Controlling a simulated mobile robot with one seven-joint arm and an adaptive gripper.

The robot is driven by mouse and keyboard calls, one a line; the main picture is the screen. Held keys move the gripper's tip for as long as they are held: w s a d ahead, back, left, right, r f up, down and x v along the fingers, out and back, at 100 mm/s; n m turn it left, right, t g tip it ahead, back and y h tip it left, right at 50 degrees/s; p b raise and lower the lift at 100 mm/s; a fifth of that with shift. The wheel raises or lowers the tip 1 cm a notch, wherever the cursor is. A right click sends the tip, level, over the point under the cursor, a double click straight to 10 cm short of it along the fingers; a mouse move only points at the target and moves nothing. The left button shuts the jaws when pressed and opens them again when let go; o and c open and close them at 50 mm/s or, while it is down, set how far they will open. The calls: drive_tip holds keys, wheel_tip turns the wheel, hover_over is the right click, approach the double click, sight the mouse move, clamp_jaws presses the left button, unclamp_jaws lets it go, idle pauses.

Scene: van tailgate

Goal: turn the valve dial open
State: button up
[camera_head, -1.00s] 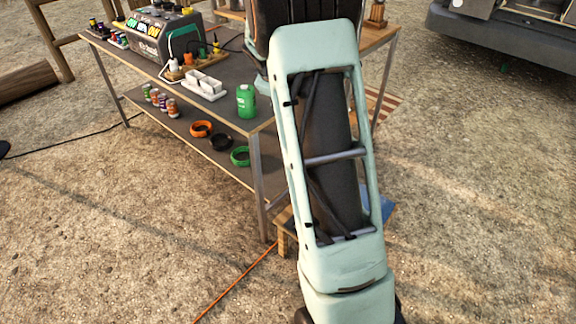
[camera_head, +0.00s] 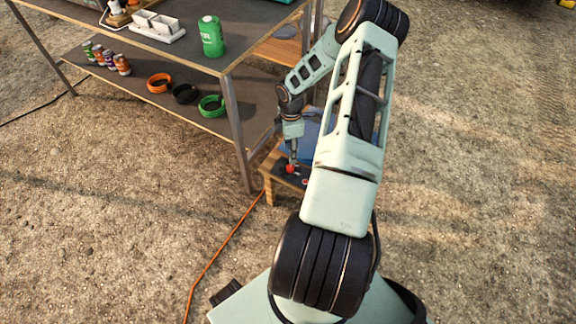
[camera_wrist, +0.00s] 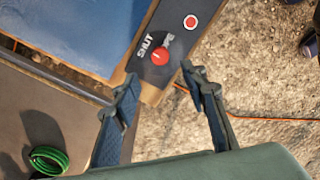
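The red valve dial (camera_wrist: 160,57) sits on a dark panel (camera_wrist: 176,28) in the wrist view. The word SHUT is printed to its upper left; lettering above it is too small to read. A small pale mark shows on the dial, but its exact direction is hard to tell. My gripper (camera_wrist: 159,73) is open and empty, its fingers on either side of the view with the dial just beyond, between the tips. In the head view my gripper (camera_head: 292,158) points down just above the red dial (camera_head: 290,169). I cannot tell whether it touches.
A second red round part with a pale rim (camera_wrist: 190,21) sits on the same panel. A metal-framed workbench (camera_head: 232,110) stands left of the low wooden stand (camera_head: 269,184). Its shelf holds a green ring (camera_head: 211,106). An orange cable (camera_head: 213,262) crosses the gravel.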

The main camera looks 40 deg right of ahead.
sight(290, 167)
wheel_tip(290, 167, down, 9)
drive_tip(key=b, duration=0.2)
drive_tip(key=shift+f+b, duration=0.15)
drive_tip(key=shift+b, duration=0.2)
clamp_jaws()
